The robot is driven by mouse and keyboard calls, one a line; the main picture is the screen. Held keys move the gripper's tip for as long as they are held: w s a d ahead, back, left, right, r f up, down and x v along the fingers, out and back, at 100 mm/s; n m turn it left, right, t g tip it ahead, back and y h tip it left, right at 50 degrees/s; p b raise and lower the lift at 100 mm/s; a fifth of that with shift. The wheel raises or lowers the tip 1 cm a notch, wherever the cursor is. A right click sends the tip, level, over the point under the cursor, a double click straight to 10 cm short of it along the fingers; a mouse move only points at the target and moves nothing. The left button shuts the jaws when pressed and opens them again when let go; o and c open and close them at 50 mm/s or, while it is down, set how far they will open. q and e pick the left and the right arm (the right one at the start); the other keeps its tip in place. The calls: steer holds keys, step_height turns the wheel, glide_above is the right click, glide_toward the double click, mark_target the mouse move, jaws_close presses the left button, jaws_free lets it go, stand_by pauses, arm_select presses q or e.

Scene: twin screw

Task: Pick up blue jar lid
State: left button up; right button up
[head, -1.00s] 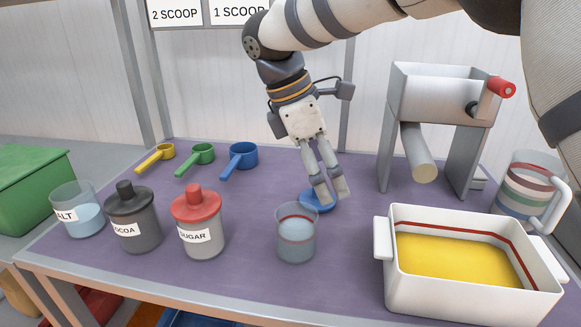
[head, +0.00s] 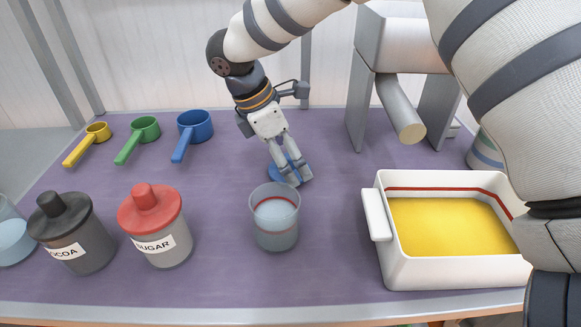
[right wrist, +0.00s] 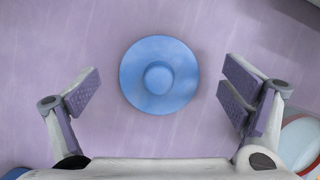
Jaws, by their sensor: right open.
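The blue jar lid (head: 279,172) lies on the purple table mat behind a clear jar, partly hidden by my right gripper in the head view. In the right wrist view the lid (right wrist: 159,75) is a round blue disc with a raised knob at its centre. My right gripper (head: 294,176) points down over the lid. It is open, and its fingers (right wrist: 162,92) stand wide apart on either side of the lid, not touching it in the wrist view. My left gripper is not in view.
The clear jar (head: 276,236) stands just in front of the lid. Lidded jars marked sugar (head: 160,236) and cocoa (head: 83,243) are to the left. A white tray (head: 440,272) of yellow material is at right. Blue (head: 194,127), green and yellow scoops lie at back left.

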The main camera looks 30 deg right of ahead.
steer(key=shift+d+f, duration=0.1)
steer(key=shift+f, duration=0.2)
steer(key=c, duration=1.7)
steer(key=shift+o, duration=0.2)
